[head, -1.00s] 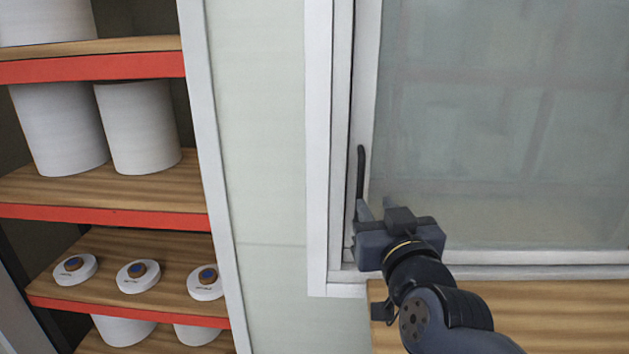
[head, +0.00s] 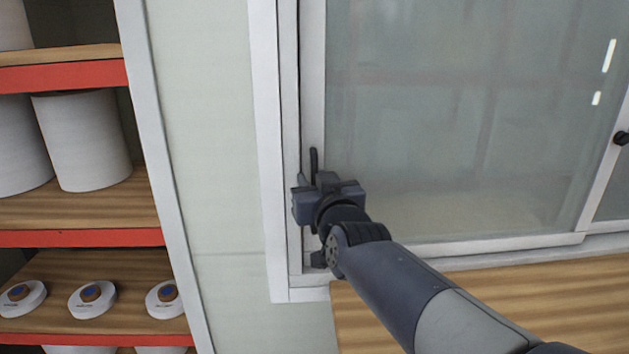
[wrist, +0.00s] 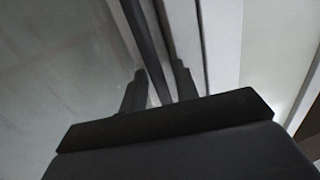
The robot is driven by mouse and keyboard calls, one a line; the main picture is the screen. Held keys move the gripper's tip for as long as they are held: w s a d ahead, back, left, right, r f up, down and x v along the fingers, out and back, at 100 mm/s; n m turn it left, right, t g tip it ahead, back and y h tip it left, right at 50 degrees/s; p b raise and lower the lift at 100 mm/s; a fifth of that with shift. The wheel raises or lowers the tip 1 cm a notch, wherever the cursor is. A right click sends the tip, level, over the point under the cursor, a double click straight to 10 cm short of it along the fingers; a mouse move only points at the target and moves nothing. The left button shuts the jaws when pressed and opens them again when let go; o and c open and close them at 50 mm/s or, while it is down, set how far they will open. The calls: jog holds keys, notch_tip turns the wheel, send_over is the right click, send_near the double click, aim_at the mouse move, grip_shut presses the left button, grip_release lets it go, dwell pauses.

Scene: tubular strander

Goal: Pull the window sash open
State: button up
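The window sash is a large glass pane in a white frame (head: 312,90), standing at the left jamb. A dark upright bar handle (head: 314,160) is on its left stile, partly hidden by my gripper. My gripper (head: 312,181) is at the handle's lower part. In the wrist view, the handle (wrist: 143,35) runs down between the two fingers of my gripper (wrist: 160,76). The fingers stand apart on either side of it, with a narrow gap visible, so it looks open around the handle.
A wooden surface (head: 500,298) lies below the window. Shelves with red edges (head: 80,238) hold white cylinders (head: 82,140) and white round items (head: 92,298) at left. A dark knob (head: 621,138) is at the right edge. A pale wall (head: 205,150) separates shelves and window.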

jog(key=shift+w, duration=0.1)
jog(key=shift+c, duration=0.3)
grip_shut()
